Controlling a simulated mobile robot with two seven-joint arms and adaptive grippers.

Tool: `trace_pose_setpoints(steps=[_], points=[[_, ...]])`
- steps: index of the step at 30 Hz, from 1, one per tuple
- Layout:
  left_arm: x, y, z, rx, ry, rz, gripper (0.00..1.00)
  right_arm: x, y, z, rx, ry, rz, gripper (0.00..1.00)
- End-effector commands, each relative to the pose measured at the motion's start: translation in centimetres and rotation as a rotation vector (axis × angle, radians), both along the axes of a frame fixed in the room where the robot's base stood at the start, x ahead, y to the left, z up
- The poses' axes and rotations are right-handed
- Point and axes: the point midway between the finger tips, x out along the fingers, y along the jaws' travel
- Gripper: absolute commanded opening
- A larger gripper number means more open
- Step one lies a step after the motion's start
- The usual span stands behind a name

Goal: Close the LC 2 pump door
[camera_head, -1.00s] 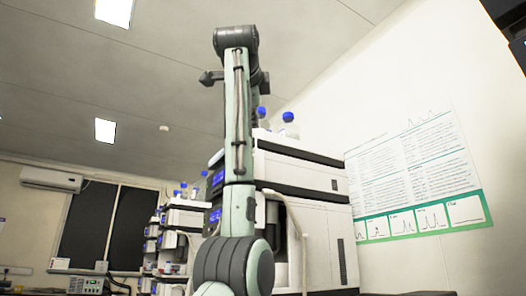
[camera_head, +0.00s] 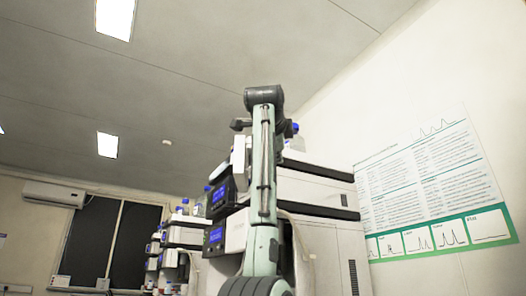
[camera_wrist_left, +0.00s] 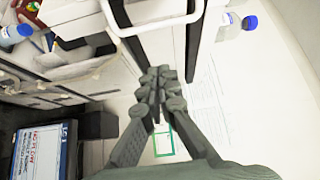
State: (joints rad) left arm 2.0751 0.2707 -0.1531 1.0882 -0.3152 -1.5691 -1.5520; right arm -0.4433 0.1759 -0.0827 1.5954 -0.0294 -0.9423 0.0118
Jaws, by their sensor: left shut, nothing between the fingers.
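In the head view my left arm stands upright in front of a tall white instrument stack (camera_head: 312,190), with my left gripper (camera_head: 240,124) small and dark near the arm's top. In the left wrist view the left gripper (camera_wrist_left: 160,82) is shut with its fingertips together and empty. A white bar-like loop (camera_wrist_left: 152,30) lies just beyond the fingertips; I cannot tell whether it belongs to the pump door. The LC 2 pump door cannot be made out for certain, and my arm hides part of the stack's front. My right gripper is out of view.
Blue-capped bottles (camera_wrist_left: 238,24) stand close to the gripper, on the stack's top. A labelled screen (camera_wrist_left: 42,150) is at lower left in the wrist view. More instrument stacks (camera_head: 182,235) stand farther left. A wall poster (camera_head: 432,185) hangs to the right.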

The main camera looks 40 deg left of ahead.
Motion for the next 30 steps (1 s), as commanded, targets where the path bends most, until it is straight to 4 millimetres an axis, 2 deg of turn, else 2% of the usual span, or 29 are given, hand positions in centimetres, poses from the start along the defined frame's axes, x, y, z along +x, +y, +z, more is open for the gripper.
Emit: trace_pose_setpoints(steps=[1,4,9,25,30], points=[[0.7,0.5,0.1,-0.001,0.003,0.0,0.0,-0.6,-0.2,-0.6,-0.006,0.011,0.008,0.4],[-0.9,1.5,0.0,-0.002,-0.003,0.002,0.0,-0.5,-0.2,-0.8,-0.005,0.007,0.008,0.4],[-2.3,2.4,-0.1,-0.001,-0.001,0.0,0.0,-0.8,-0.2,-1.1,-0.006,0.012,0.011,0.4],[-2.9,2.8,-0.1,-0.001,-0.001,-0.001,0.0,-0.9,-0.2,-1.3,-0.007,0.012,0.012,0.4],[-3.7,3.1,-0.1,-0.001,-0.002,-0.011,0.0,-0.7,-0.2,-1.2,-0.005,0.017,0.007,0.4]])
